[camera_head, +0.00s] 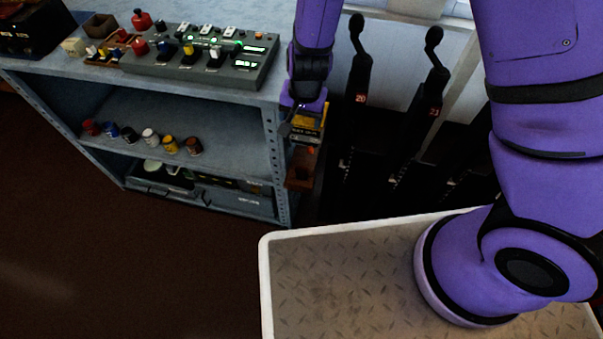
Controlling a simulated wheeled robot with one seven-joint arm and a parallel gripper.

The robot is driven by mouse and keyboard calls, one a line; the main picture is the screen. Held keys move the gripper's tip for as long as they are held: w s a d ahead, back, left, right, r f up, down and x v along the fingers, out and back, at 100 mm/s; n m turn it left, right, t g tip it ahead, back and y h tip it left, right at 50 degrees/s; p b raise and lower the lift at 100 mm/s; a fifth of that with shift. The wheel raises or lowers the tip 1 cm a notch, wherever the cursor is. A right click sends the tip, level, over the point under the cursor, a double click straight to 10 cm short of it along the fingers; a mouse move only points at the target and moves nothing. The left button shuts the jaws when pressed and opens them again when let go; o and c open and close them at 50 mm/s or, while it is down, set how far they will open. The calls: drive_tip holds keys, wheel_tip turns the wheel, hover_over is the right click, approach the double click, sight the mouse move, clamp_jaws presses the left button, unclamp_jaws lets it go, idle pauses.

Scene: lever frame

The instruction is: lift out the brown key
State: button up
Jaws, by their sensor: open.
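A grey console (196,66) with several coloured key-like knobs and green lights sits on the shelf unit's top. Its knobs look red, blue, yellow, white and dark. They are small, and I cannot tell for sure which is the brown key. My gripper (302,121) is open, right of the shelf's right end, and points down. It is beside a yellow and black box (307,126), apart from the console. The wrist hides part of that box, and I cannot tell whether they touch.
The blue-grey shelf unit (220,118) bears a small brown block (99,25) and a red item (141,19) on top. Several coloured cups or knobs (150,137) line its middle shelf. A reddish-brown holder (300,168) hangs at its right end. Black levers (357,95) stand further right.

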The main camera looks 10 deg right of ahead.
drive_tip(key=h, duration=0.1)
approach(302, 168)
drive_tip(key=shift+w+f, duration=0.2)
drive_tip(key=shift+f, duration=1)
drive_tip(key=shift+w+f, duration=0.15)
drive_tip(key=shift+f, duration=1.05)
drive_tip(key=shift+w+f, duration=0.2)
drive_tip(key=shift+f, duration=1)
drive_tip(key=shift+w+f, duration=0.15)
drive_tip(key=shift+f, duration=0.6)
drive_tip(key=c, duration=1.3)
